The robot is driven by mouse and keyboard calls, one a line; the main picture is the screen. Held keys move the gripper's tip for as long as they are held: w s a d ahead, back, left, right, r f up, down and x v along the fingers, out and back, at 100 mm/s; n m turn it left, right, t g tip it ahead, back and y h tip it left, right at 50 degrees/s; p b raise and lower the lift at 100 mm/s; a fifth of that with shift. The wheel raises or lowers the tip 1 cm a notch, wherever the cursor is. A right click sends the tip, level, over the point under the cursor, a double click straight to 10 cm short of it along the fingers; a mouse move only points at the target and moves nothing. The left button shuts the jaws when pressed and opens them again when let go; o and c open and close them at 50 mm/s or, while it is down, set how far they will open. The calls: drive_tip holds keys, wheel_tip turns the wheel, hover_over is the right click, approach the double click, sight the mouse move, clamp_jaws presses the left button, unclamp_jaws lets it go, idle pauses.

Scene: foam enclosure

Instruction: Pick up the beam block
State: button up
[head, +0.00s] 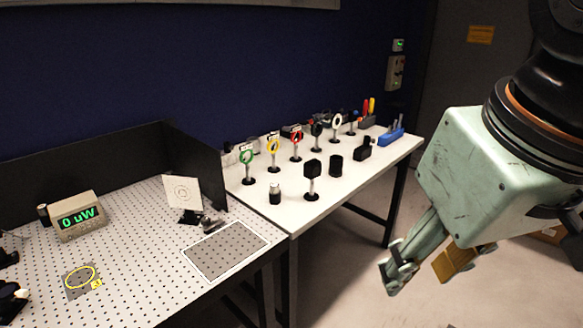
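Several black parts stand on the white side table, and I cannot tell for certain which one is the beam block. A black squarish block on a short post (312,170) stands near the front edge. A plain black upright piece (336,166) stands just behind it to the right. A black low part (364,149) lies farther right. My gripper (423,272) hangs at the right, in front of the table's right end and over the floor. Its fingers look apart, with nothing seen between them.
Post-mounted optics with coloured rings (273,146) line the table's back. A blue holder (390,137) is at the right end. A perforated bench (130,276) at left holds a "0 uW" meter (78,215), a white target card (183,192) and an outlined grey patch (225,250).

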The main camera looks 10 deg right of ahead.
drive_tip(key=w+d+r+n+h+p, duration=0.1)
drive_tip(key=w+r+n+p, duration=0.25)
drive_tip(key=w, duration=0.55)
drive_tip(key=w+r+n+p, duration=0.2)
drive_tip(key=w+r, duration=0.2)
drive_tip(key=w, duration=0.5)
drive_tip(key=n+g+h+p, duration=0.1)
drive_tip(key=n+h+p, duration=0.1)
drive_tip(key=n+p, duration=1.45)
hover_over(308, 162)
drive_tip(key=s+a+b, duration=0.2)
drive_tip(key=a, duration=0.1)
wheel_tip(308, 162, down, 17)
drive_tip(key=n, duration=0.2)
drive_tip(key=shift+a, duration=0.1)
drive_tip(key=shift+h, duration=0.3)
drive_tip(key=shift+s+p+x, duration=0.1)
drive_tip(key=shift+p+x, duration=0.15)
drive_tip(key=shift+x, duration=1.9)
drive_tip(key=shift+s+p+x, duration=0.15)
drive_tip(key=shift+p+x, duration=0.05)
drive_tip(key=shift+x, duration=1.95)
